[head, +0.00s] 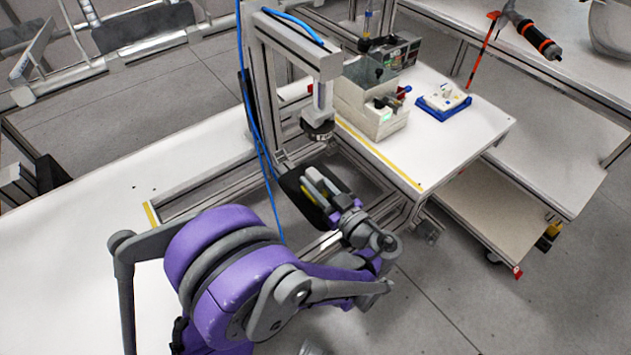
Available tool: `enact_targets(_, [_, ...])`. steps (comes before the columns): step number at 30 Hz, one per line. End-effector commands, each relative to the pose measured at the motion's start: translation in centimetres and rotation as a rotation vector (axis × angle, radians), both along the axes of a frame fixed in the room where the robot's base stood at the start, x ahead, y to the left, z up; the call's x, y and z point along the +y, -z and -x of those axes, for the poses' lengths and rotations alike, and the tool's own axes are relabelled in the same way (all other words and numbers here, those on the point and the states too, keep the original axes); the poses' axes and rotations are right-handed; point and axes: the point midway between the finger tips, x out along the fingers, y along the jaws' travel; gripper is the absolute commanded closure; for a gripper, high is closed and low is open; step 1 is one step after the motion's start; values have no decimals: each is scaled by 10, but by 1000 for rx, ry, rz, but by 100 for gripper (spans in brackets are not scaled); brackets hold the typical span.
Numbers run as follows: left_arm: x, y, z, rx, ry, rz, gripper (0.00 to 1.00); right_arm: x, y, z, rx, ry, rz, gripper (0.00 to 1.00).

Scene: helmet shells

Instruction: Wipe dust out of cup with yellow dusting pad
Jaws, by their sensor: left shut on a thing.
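My left gripper (321,183) is at the middle of the head view, below the press head. It is shut on the yellow dusting pad (307,196), of which only a yellow strip shows beside the grey fingers. A black rounded cup (290,184) lies behind and around the fingers. The fingers and pad overlap its inside in the picture; I cannot tell whether the pad touches its surface. My wrist hides the cup's right side. My right gripper is not in view.
A metal frame with a press head (318,128) stands just above the cup, with blue hoses (256,125) at its left. A beige machine (370,105) and a blue tray (443,108) stand on the white table (470,133) to the right. The white surface (75,235) at left is mostly clear.

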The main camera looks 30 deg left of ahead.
Motion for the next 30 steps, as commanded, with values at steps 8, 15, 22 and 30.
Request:
enact_targets(8, [-9,2,4,1,1,5,100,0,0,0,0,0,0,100])
enact_targets(15, [-22,2,9,2,4,8,100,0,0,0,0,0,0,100])
enact_targets(22, [-31,2,12,2,4,8,100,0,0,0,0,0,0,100])
enact_targets(30, [-31,0,13,1,2,5,100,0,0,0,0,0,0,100])
